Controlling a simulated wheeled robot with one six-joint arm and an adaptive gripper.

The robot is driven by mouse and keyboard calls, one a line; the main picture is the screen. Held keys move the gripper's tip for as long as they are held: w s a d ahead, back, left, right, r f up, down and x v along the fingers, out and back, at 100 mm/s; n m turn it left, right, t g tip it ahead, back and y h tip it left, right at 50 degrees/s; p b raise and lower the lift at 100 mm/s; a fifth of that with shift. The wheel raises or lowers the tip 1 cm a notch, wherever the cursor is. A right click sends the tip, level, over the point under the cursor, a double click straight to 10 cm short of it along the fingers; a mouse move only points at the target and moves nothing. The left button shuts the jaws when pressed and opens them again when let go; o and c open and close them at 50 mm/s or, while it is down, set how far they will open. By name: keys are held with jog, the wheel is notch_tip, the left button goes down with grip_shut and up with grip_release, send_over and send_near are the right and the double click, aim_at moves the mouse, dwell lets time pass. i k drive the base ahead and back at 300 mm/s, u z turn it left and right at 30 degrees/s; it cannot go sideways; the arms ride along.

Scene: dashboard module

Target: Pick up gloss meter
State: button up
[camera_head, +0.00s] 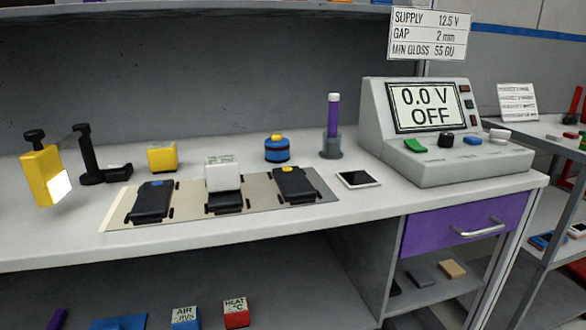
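No item carries a readable gloss meter label, so I cannot tell which one it is. A small yellow box (162,157) sits at the back of the white bench. A white block (223,174) rests on or just behind the middle black module (224,202) of a beige mat (258,202). A blue round device (277,149) with a yellow top stands behind the mat. A yellow device (46,178) with a black knob and a white lit face is at the far left, beside a black stand (90,156). My gripper is not in view.
Two more black modules lie on the mat, left (152,202) and right (297,185). A purple-handled tool (333,112) stands in a grey holder. The bench's front edge is mostly clear.

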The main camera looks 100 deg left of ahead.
aim_at(222, 173)
jog(key=k, duration=1.4)
jog(key=u, duration=1)
